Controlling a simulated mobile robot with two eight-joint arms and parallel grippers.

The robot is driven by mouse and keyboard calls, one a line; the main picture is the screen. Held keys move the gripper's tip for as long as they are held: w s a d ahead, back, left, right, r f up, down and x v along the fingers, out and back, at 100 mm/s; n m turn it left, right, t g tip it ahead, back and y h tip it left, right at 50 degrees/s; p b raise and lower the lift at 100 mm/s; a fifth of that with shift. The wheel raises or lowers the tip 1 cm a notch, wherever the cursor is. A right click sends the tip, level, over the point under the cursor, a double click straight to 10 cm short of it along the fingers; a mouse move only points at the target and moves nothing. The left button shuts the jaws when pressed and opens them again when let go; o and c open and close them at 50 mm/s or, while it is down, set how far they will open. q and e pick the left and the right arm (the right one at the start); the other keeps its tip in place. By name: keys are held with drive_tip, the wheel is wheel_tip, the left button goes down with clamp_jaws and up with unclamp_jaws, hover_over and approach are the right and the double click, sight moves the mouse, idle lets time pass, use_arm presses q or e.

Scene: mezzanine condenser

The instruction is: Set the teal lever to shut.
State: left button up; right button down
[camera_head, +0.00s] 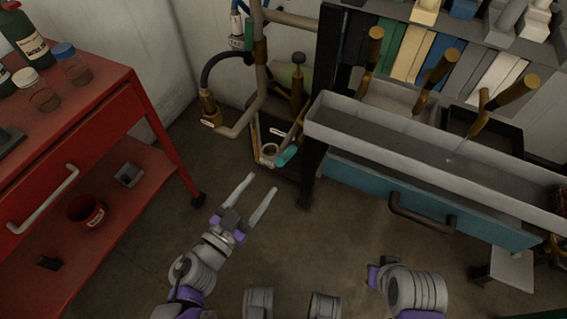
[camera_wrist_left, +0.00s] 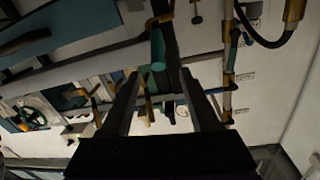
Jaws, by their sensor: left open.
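The teal lever (camera_head: 287,155) is low by the pipework, beside the dark post left of the workbench, and angles up to the right. In the left wrist view, a teal handle (camera_wrist_left: 157,50) shows beyond the fingers, near the gap between them. My left gripper (camera_head: 252,197) is open and empty, its two pale fingers pointing toward the lever with a gap between. The fingers also show dark in the left wrist view (camera_wrist_left: 160,84). The lever's pivot is too small to make out clearly. My right arm shows at the lower right, but its fingers do not.
A red cart (camera_head: 158,122) with bottles stands on the left. A workbench with a grey trough (camera_head: 400,146) and a blue drawer (camera_head: 365,185) is on the right. Pipes (camera_head: 262,75) with brass fittings rise behind the lever. The floor between cart and bench is clear.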

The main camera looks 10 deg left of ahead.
sight(283, 158)
use_arm(q)
drive_tip(key=x, duration=1)
drive_tip(key=shift+w+d+b, duration=0.2)
drive_tip(key=shift+d+b, duration=0.1)
drive_tip(key=shift+b, duration=0.05)
clamp_jaws()
idle(0.9)
